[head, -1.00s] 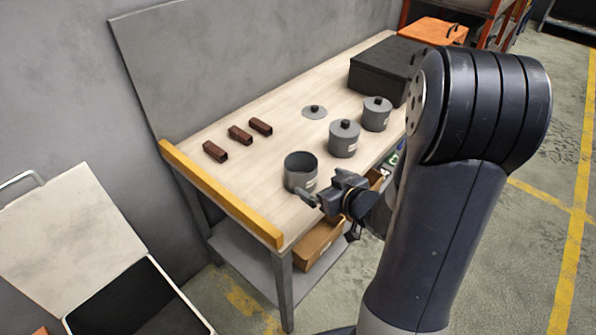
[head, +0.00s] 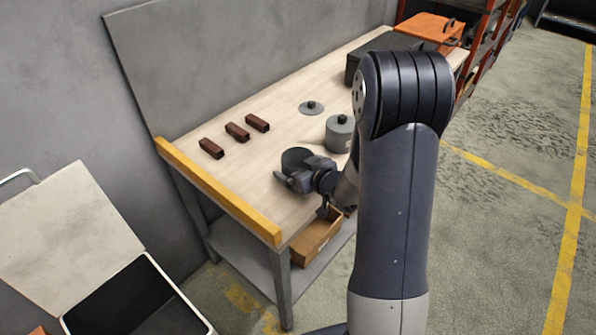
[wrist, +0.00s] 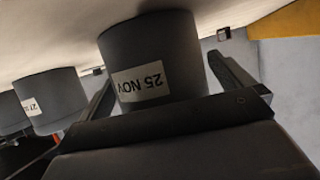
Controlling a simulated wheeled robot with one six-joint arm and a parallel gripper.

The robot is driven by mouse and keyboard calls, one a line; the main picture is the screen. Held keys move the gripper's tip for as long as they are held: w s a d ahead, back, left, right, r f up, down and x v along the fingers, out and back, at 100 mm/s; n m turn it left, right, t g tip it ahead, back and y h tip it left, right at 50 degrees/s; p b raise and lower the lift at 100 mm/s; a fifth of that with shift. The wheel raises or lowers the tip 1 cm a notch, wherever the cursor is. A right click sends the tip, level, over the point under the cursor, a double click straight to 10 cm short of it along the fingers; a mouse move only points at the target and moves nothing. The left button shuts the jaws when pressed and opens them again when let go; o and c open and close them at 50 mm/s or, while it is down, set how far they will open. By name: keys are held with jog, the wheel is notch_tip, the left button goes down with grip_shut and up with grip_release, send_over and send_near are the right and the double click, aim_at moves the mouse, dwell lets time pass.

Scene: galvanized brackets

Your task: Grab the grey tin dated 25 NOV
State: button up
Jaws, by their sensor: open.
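The grey tin labelled 25 NOV (wrist: 150,50) fills the middle of the wrist view, its label appearing upside down. My gripper (wrist: 162,75) is open, with one finger on each side of this tin; I cannot tell whether either touches it. In the head view the lidless grey tin (head: 296,157) stands at the near end of the bench, partly hidden by my gripper (head: 290,182). A loose grey lid (head: 311,107) lies farther back on the bench.
A lidded grey tin (head: 339,136) stands close behind. The wrist view shows another tin (wrist: 50,98) with a partly readable label. Several brown blocks (head: 237,131) lie left. A yellow edge strip (head: 220,193) bounds the bench (head: 262,190). A black box (head: 368,55) stands farther back.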

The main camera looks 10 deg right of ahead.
jog(key=c, duration=1.1)
